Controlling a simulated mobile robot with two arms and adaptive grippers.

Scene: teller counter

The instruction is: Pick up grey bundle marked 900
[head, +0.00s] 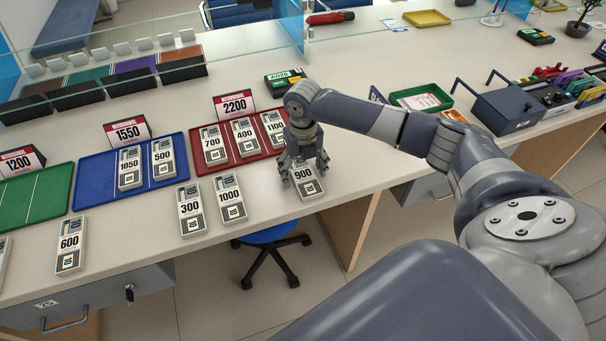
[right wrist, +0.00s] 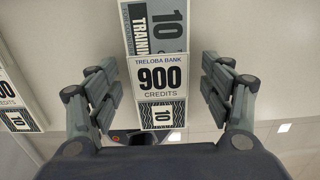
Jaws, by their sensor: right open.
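The grey bundle marked 900 (head: 306,184) lies on the counter near its front edge, in front of the red tray. My right gripper (head: 303,168) is directly above it, pointing down, and hides its far end in the head view. In the right wrist view the 900 bundle (right wrist: 160,78) lies between the two fingers of my right gripper (right wrist: 160,90), which are open with a gap on each side. The fingers do not visibly touch it. My left gripper is not in view.
The 1000 bundle (head: 230,199) lies just left of the 900 bundle. The red tray (head: 239,157) behind holds bundles 700, 400 and 1100. The blue tray (head: 93,182) and green tray (head: 38,203) stand further left. A grey cash box (head: 505,109) stands to the right.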

